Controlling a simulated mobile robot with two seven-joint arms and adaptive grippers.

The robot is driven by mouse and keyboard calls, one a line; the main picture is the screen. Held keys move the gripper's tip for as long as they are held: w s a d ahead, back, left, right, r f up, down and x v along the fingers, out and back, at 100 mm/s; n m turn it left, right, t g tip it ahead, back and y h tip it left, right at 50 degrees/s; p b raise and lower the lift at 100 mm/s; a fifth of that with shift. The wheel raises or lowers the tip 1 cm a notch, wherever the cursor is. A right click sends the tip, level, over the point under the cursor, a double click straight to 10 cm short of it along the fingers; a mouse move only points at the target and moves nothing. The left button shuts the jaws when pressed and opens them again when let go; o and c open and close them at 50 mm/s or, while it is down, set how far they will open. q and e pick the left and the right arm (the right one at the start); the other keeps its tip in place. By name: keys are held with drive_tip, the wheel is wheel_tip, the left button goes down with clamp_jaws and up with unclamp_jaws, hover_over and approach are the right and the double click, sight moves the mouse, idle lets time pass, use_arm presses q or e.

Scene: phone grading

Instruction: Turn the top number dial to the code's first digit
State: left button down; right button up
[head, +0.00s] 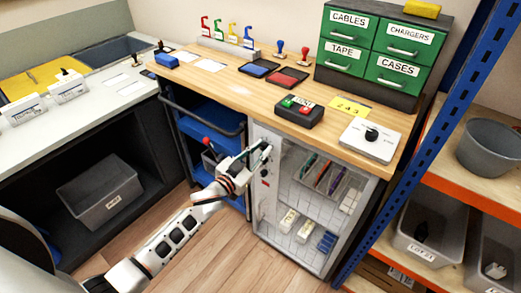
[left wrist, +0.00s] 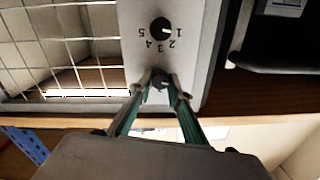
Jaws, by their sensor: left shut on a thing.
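My left gripper (head: 262,153) is at the top of the grey front panel (head: 255,200) of the mesh cabinet under the wooden bench. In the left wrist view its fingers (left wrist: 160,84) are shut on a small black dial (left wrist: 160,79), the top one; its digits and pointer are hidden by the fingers. The picture there is upside down, so the lower dial (left wrist: 161,30) shows above it, with digits 1 to 5 around it and its white mark towards 1. A yellow card (head: 350,107) on the bench bears digits that seem to read 2 4 3.
A black box with green and red buttons (head: 299,110) and a white box with a black knob (head: 370,139) stand on the bench. The cabinet's mesh (head: 310,215) is beside the panel. A blue shelf post (head: 430,150) stands at the right.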

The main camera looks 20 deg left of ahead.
use_arm(q)
drive_tip(key=m, duration=0.4)
drive_tip(key=shift+m+b, duration=0.4)
drive_tip(key=shift+m, duration=1.2)
drive_tip(key=c, duration=1.9)
unclamp_jaws()
drive_tip(key=shift+s, duration=0.1)
drive_tip(key=v, duration=1.1)
drive_tip(key=shift+s+a+f, duration=0.1)
drive_tip(key=shift+s, duration=0.3)
